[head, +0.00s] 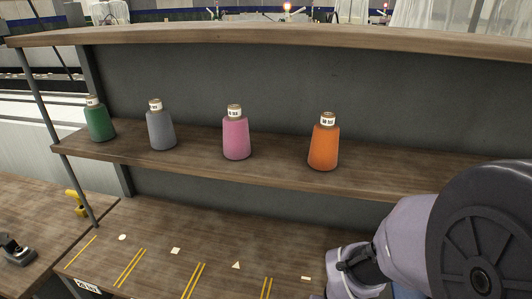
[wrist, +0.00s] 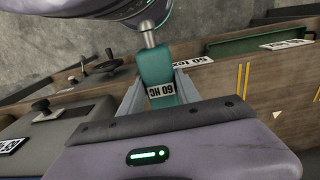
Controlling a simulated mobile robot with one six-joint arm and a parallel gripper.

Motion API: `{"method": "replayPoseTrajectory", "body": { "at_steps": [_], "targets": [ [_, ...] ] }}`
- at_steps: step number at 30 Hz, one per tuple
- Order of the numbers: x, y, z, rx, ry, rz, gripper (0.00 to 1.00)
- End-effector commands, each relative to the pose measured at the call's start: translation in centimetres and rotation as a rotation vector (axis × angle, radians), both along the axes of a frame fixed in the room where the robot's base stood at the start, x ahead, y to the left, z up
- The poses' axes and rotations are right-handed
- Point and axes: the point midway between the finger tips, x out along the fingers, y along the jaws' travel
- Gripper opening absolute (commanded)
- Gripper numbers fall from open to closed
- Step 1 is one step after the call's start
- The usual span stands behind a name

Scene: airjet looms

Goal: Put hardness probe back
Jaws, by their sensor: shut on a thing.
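In the head view my arm fills the lower right, and neither the gripper nor the probe shows there. I cannot tell which spot is the probe's place.
A wooden shelf (head: 275,168) carries green, grey, pink and orange cones (head: 323,147). The bench (head: 210,235) below has yellow stripes and white shapes, and is otherwise clear. A yellow tool (head: 75,202) stands left. A grey machine (wrist: 75,125) with handwheels shows in the wrist view.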

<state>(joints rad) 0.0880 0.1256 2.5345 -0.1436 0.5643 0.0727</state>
Motion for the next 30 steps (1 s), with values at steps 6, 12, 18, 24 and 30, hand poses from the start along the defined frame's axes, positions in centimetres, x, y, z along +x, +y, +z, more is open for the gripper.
{"method": "replayPoseTrajectory", "body": {
  "at_steps": [6,12,18,24,30],
  "targets": [
    [7.0,1.5,-1.1,-0.001,-0.005,0.002,0.00],
    [9.5,2.0,-1.2,-0.001,-0.007,0.002,0.00],
    [10.3,2.2,-4.6,0.000,-0.004,0.001,0.00],
    [10.3,2.1,-4.2,-0.001,-0.006,0.001,0.00],
    [10.3,2.1,-4.6,-0.001,-0.005,0.001,0.47]
  ]
}}
